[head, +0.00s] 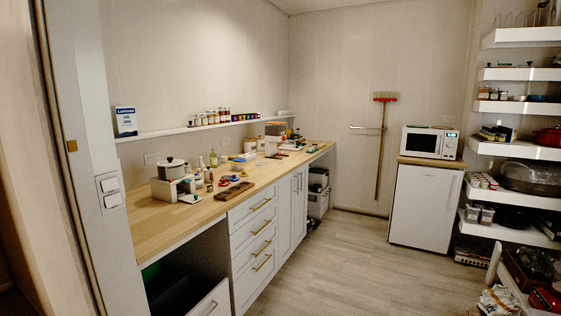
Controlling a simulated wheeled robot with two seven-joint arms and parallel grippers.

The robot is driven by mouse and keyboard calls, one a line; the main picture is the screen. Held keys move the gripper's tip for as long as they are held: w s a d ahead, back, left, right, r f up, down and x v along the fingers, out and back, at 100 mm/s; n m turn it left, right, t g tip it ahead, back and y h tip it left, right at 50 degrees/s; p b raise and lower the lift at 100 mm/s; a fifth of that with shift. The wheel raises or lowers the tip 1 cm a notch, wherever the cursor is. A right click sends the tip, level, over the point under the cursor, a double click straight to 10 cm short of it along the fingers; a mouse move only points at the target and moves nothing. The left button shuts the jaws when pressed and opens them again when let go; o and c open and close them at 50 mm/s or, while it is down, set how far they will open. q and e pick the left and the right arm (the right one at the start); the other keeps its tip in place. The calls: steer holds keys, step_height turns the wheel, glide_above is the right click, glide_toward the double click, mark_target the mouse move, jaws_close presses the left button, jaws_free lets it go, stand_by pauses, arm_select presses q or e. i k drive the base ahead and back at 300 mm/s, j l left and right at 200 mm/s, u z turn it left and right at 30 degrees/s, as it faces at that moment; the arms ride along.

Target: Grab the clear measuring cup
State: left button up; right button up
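I cannot make out a clear measuring cup for certain; the items on the counter and shelves are small and crowded. Clear glass-like pieces (542,14) stand on the top right shelf, too small to identify. A wooden counter (150,222) along the left wall bears a pot (172,170), bottles, jars and a wooden board (234,191). Neither of my grippers shows in the head view.
A doorway edge with a light switch (109,192) is close on the left. White drawers (254,240) stand under the counter. A microwave (429,142) sits on a small white fridge (424,207). White shelves (515,149) fill the right. The floor (350,265) between is clear.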

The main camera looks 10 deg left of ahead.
mark_target(279, 153)
steer(key=i, duration=2.65)
steer(key=i+l+u, duration=0.1)
steer(key=i, duration=0.35)
steer(key=i+l+u, duration=0.1)
steer(key=i, duration=0.35)
steer(key=i+l+u, duration=0.15)
steer(key=i, duration=0.3)
